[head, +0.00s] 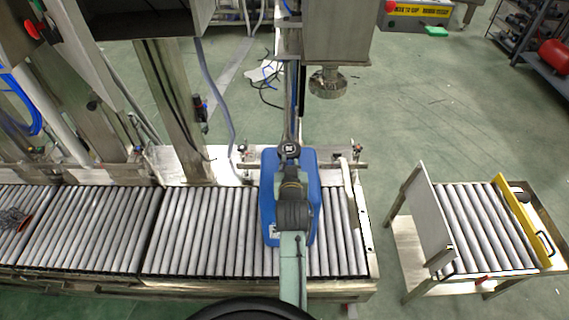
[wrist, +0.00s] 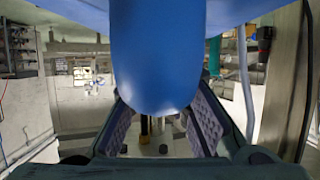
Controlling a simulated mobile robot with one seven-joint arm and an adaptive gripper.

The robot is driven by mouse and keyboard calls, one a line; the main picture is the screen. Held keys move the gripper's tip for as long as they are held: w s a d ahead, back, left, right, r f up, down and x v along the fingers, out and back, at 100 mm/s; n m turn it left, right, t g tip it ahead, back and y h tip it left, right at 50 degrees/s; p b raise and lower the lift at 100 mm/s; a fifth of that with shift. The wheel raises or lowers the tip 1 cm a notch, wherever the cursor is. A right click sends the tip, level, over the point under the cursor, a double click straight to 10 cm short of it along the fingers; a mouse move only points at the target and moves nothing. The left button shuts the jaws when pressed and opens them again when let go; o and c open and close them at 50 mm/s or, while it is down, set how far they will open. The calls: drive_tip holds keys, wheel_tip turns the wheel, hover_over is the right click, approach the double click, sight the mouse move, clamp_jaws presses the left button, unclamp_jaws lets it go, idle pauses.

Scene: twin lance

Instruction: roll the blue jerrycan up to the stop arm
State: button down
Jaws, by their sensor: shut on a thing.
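The blue jerrycan (head: 268,200) stands on the roller conveyor near its right end, with its dark round cap at the far side. My gripper (head: 292,178) is over the top of the can and shut on its handle. In the wrist view the blue handle of the jerrycan (wrist: 158,60) fills the space between my two padded fingers (wrist: 160,118). A pale upright arm (head: 347,175), which looks like the stop arm, stands at the conveyor's right end. A strip of bare rollers separates it from the can. My arm hides part of the can's top.
The roller conveyor (head: 190,235) runs left, its rollers free beside the can. A steel filling head (head: 328,82) hangs beyond the can. A separate roller cart (head: 480,225) with a yellow end bar stands to the right, across a floor gap.

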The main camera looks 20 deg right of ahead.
drive_tip(key=shift+s+d+f+p, duration=0.15)
drive_tip(key=shift+s+d+p, duration=0.15)
drive_tip(key=shift+d, duration=0.5)
drive_tip(key=shift+s+d+f+p, duration=0.1)
drive_tip(key=shift+s+d+p, duration=0.2)
drive_tip(key=shift+d, duration=0.45)
drive_tip(key=shift+s+d+f, duration=0.1)
drive_tip(key=shift+s+d, duration=0.15)
drive_tip(key=shift+d, duration=0.5)
drive_tip(key=shift+s+d+r, duration=0.1)
drive_tip(key=shift+s+d, duration=0.15)
drive_tip(key=shift+d, duration=0.55)
drive_tip(key=shift+s+d+f, duration=0.1)
drive_tip(key=shift+s+d, duration=0.15)
drive_tip(key=shift+d, duration=0.5)
drive_tip(key=shift+s+d+f, duration=0.1)
drive_tip(key=shift+s+d, duration=0.1)
drive_tip(key=shift+d, duration=0.35)
drive_tip(key=shift+s+d, duration=0.2)
drive_tip(key=shift+d, duration=0.3)
drive_tip(key=c, duration=1.8)
unclamp_jaws()
drive_tip(key=o, duration=0.8)
drive_tip(key=shift+w+r, duration=0.15)
drive_tip(key=shift+r, duration=0.1)
drive_tip(key=shift+o, duration=0.6)
drive_tip(key=o, duration=0.4)
drive_tip(key=shift+o, duration=0.2)
